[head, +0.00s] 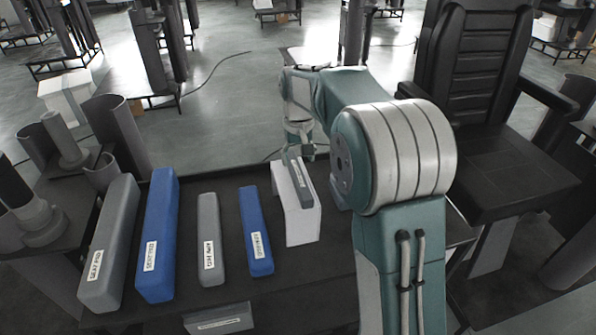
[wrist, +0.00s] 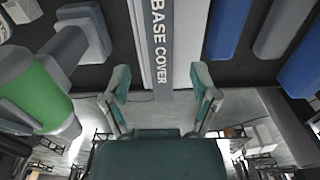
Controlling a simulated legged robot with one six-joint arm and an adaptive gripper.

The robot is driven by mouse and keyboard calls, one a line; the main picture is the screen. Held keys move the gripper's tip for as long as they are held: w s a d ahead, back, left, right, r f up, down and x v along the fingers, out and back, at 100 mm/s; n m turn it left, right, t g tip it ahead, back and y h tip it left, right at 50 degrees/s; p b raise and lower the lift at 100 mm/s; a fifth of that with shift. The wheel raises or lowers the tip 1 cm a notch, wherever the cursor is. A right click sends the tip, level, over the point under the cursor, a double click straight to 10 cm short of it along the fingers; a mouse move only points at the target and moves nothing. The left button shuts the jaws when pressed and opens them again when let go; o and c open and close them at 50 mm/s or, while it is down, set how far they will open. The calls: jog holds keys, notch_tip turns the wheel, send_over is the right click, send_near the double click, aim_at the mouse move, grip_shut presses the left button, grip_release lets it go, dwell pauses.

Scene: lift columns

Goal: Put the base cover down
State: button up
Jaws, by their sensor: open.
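The base cover (head: 304,186) is a thin grey bar lying on top of a white block (head: 302,223). In the wrist view, the base cover (wrist: 161,75) shows its "BASE COVER" label and runs up the picture. My gripper (head: 299,145) is above the far end of the cover in the head view. In the wrist view, my gripper (wrist: 160,82) is open, with one finger on each side of the cover's near end and a visible gap on both sides. The exact height between fingers and cover is hard to tell.
On the dark table (head: 165,313), grey and blue seat pads (head: 157,235) and smaller grey and blue bars (head: 209,240) lie left of the white block. A grey box (head: 218,320) is at the front edge. A black chair (head: 500,150) stands right.

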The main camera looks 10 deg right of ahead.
jog(key=s+r+t, duration=0.1)
jog(key=s+r, duration=0.7)
jog(key=r, duration=0.3)
jog(key=s+f+t, duration=0.2)
jog(key=s, duration=0.9)
jog(key=s+f+t, duration=0.2)
jog(key=s+f, duration=0.1)
jog(key=s, duration=0.9)
jog(key=shift+a+t, duration=0.25)
jog(key=shift+t, duration=0.05)
jog(key=shift+r, duration=0.1)
